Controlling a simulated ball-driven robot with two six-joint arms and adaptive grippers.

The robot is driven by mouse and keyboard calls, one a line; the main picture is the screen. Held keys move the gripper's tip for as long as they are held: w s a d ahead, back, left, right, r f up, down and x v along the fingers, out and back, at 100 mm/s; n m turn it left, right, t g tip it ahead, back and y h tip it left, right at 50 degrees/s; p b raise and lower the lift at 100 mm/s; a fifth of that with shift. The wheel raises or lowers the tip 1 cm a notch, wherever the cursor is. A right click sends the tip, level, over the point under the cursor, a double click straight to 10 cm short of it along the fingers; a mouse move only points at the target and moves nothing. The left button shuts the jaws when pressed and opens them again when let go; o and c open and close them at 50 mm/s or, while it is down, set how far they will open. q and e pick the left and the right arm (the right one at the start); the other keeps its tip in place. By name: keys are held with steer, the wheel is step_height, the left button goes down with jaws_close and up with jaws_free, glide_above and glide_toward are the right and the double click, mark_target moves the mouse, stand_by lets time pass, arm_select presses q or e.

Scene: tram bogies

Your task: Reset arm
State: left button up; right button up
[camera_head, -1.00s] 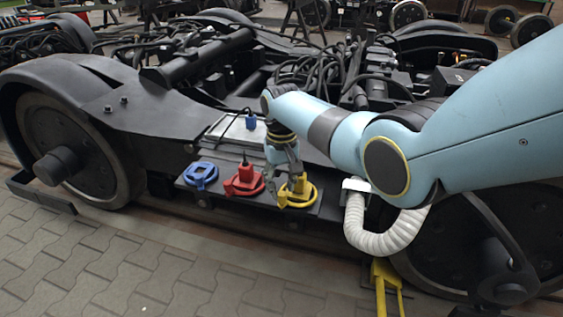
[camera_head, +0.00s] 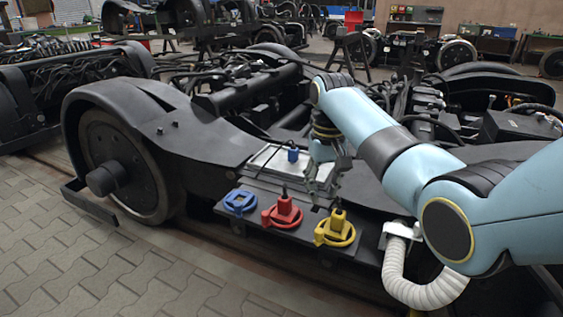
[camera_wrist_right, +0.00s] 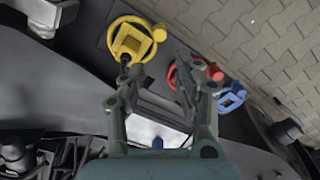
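My right gripper (camera_head: 322,192) is open and empty above the dark panel on the bogie's side. Its two fingers stand apart in the wrist view (camera_wrist_right: 155,80). A yellow plug (camera_head: 338,222) stands in the yellow ring (camera_head: 349,237), just below the gripper and apart from it; the ring also shows in the wrist view (camera_wrist_right: 142,22). A red plug (camera_head: 284,206) stands in the red ring (camera_head: 268,220). The blue ring (camera_head: 240,203) at the left holds no plug. A blue plug (camera_head: 293,156) is by the pale plate behind. My left gripper is out of view.
The black bogie (camera_head: 195,130) with cables and a large wheel (camera_head: 120,160) fills the middle. The paved floor (camera_head: 80,260) at the front left is clear. More bogies and workbenches (camera_head: 412,35) stand at the back.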

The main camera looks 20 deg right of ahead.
steer(key=s+f+n+t, duration=0.1)
steer(key=s+f, duration=0.3)
steer(key=s, duration=0.4)
steer(key=s+f, duration=0.3)
steer(key=s, duration=0.6)
steer(key=s+a+r+n+t, duration=0.1)
steer(key=s+r, duration=0.2)
steer(key=s, duration=0.7)
steer(key=s+r+n, duration=0.1)
steer(key=s+r, duration=0.3)
steer(key=s, duration=0.6)
steer(key=s+d+f+h+p, duration=0.1)
steer(key=s+f+p, duration=0.1)
steer(key=f, duration=1)
steer(key=s+d+f+p, duration=0.2)
steer(key=s+f, duration=0.1)
steer(key=f, duration=1)
steer(key=s+f+p, duration=0.1)
steer(key=s+f, duration=0.3)
steer(key=s, duration=0.4)
steer(key=s+f+g+p, duration=0.1)
steer(key=s+f, duration=0.4)
steer(key=s, duration=0.3)
steer(key=shift+s+d+f+m+g, duration=0.2)
steer(key=shift+m+g, duration=0.1)
steer(key=shift+m, duration=0.1)
